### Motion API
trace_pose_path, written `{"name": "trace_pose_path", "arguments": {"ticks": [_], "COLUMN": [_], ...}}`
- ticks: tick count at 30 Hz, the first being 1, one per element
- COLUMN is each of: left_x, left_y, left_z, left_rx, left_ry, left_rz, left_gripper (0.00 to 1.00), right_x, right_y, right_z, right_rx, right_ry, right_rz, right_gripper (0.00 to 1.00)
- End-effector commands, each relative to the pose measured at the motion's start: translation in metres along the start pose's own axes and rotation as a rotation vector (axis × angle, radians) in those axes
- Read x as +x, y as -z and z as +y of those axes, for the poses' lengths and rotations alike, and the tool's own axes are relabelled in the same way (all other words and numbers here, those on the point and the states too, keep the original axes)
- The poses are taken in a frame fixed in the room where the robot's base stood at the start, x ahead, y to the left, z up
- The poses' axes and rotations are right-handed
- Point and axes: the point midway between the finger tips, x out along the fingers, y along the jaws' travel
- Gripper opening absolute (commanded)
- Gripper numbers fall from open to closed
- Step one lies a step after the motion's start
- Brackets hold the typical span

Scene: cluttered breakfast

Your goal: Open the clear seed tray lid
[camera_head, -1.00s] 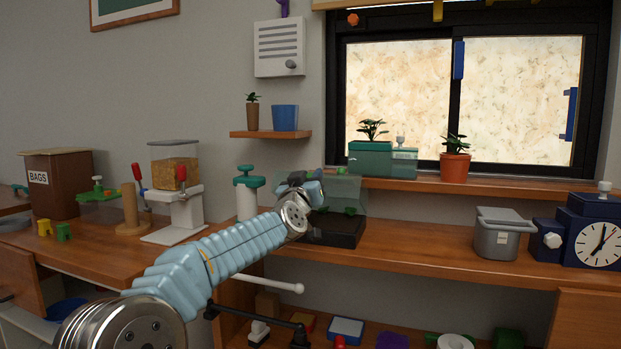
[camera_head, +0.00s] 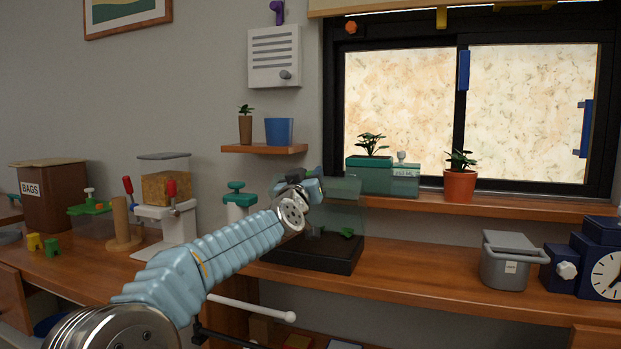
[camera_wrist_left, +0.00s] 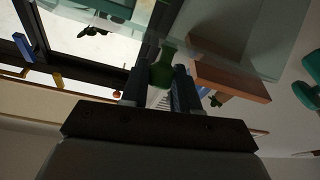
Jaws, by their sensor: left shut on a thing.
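The seed tray (camera_head: 310,262) is a low black box on the wooden counter, with a small green seedling inside. Its clear lid (camera_head: 340,191) stands tilted up above the tray, its front raised well off the rim. My left gripper (camera_head: 308,183) is at the lid's raised edge. In the left wrist view a green knob (camera_wrist_left: 163,68) sits between the fingers, which are shut on it, and the clear lid pane (camera_wrist_left: 225,40) spreads beyond. The fingers are partly hidden by the wrist in the head view. My right gripper is not in view.
A green-topped dispenser (camera_head: 237,200) stands just left of the tray. The window ledge (camera_head: 500,208) behind holds a green planter (camera_head: 368,176) and a terracotta pot (camera_head: 459,185). The counter is clear between the tray and a grey bin (camera_head: 505,262).

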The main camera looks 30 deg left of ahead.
Motion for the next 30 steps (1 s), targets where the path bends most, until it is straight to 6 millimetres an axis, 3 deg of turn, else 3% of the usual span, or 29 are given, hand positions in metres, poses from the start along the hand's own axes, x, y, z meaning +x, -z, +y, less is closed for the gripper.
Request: {"name": "trace_pose_path", "arguments": {"ticks": [2, 3, 7, 19, 30], "left_x": [0.000, 0.000, 0.000, -0.010, -0.094], "left_y": [0.002, 0.002, 0.001, 0.000, -0.001], "left_z": [0.000, 0.000, 0.000, 0.000, -0.001], "left_rx": [-0.002, -0.002, -0.002, -0.001, -0.001], "left_ry": [0.000, 0.000, 0.000, 0.000, 0.000], "left_rz": [0.004, 0.004, 0.003, 0.001, 0.003], "left_gripper": [0.00, 0.31, 0.51, 0.51, 0.51], "right_x": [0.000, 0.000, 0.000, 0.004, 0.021], "right_y": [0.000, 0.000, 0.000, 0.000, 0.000], "right_z": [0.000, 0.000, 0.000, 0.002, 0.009], "right_rx": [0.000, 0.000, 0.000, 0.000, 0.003], "right_ry": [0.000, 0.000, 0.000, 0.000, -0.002], "right_rz": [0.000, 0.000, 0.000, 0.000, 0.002], "right_gripper": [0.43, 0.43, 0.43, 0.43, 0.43]}}
